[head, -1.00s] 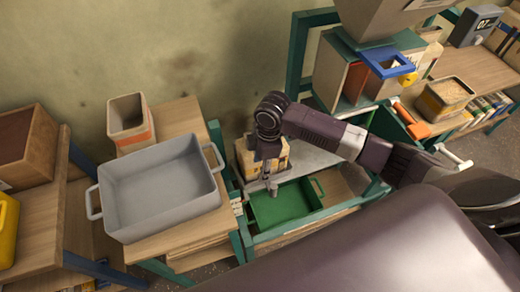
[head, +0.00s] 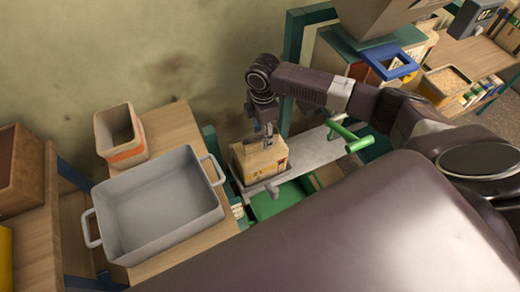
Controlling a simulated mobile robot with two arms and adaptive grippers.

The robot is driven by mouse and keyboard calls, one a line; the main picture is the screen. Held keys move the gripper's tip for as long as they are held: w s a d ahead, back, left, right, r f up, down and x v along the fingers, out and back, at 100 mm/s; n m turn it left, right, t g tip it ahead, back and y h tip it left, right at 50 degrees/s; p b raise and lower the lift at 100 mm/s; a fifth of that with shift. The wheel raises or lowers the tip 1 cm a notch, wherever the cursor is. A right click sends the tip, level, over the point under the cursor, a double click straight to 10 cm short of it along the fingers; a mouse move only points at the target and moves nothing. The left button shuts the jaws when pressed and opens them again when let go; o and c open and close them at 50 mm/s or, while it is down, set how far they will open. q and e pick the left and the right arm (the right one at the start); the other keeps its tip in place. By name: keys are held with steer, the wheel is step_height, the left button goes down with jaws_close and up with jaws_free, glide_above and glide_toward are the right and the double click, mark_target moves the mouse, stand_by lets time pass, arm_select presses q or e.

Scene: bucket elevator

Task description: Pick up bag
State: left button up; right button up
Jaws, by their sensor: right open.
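The bag (head: 262,162) is tan with a printed front. It stands upright at the left end of a grey metal platform (head: 312,152), in the middle of the head view. My right gripper (head: 268,140) is open, pointing down at the top of the bag. Its fingers overlap the bag's top edge in the picture; I cannot tell whether they touch it. My left gripper is out of view.
A green tray (head: 275,205) lies below the platform. A large grey bin (head: 160,205) and a beige container with an orange band (head: 120,135) stand on the wooden table at left. A green handle (head: 350,138) sticks up at the platform's right.

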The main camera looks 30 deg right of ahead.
mark_target(260, 136)
steer(key=f, duration=0.1)
steer(key=f+p, duration=0.1)
steer(key=f, duration=0.1)
steer(key=shift+w+a+f, duration=0.15)
steer(key=shift+w+f, duration=0.15)
steer(key=shift+w, duration=0.1)
steer(key=shift+f, duration=0.55)
steer(key=c, duration=0.4)
jaws_close()
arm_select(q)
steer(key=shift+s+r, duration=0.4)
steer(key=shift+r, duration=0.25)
arm_select(e)
steer(key=shift+w, duration=0.2)
